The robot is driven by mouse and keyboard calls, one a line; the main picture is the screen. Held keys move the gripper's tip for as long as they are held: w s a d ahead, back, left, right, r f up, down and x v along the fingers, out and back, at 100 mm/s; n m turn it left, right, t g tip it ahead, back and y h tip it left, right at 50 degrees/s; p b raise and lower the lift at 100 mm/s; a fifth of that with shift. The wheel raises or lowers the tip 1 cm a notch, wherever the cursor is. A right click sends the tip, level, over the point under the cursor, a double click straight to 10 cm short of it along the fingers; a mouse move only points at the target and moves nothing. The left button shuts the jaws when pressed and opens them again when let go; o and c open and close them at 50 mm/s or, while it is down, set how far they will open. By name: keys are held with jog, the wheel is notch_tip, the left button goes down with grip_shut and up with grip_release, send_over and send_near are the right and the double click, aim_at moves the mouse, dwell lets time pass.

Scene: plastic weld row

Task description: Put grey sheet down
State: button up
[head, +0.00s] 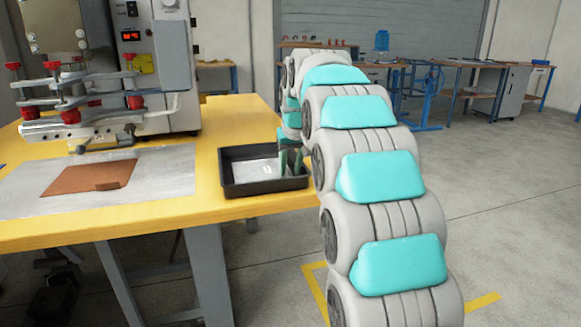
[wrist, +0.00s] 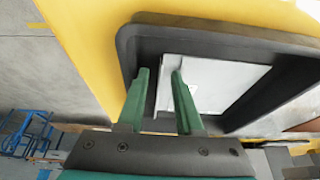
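The grey sheet (head: 250,174) lies in a black tray (head: 264,189) at the table's right edge. In the wrist view the pale grey sheet (wrist: 222,82) rests inside the dark tray (wrist: 225,38). My gripper (head: 290,158) reaches down into the tray's right side. In the wrist view its two green fingers (wrist: 159,75) stand apart with a visible gap. The sheet's near edge shows between and behind them, and the right finger covers part of it. I cannot tell whether a finger touches the sheet.
The tray stands on a yellow table (head: 200,219). A brown sheet (head: 88,178) with a small brown block lies on a flat grey plate (head: 165,172) to the left. A welding machine (head: 165,70) stands behind it. Blue-framed benches are far back right.

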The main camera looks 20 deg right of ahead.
jog(key=shift+r, duration=0.1)
jog(key=v, duration=1.2)
jog(key=shift+a, duration=0.1)
jog(key=s+a+f+g, duration=0.2)
jog(key=s+f, duration=0.7)
jog(key=s, duration=0.5)
jog(key=s+a+f+g, duration=0.2)
jog(key=s+f, duration=0.7)
jog(key=s, duration=0.6)
jog(key=s+a+f+g, duration=0.2)
jog(key=s+f, duration=0.8)
jog(key=s, duration=0.5)
jog(key=shift+a, duration=0.4)
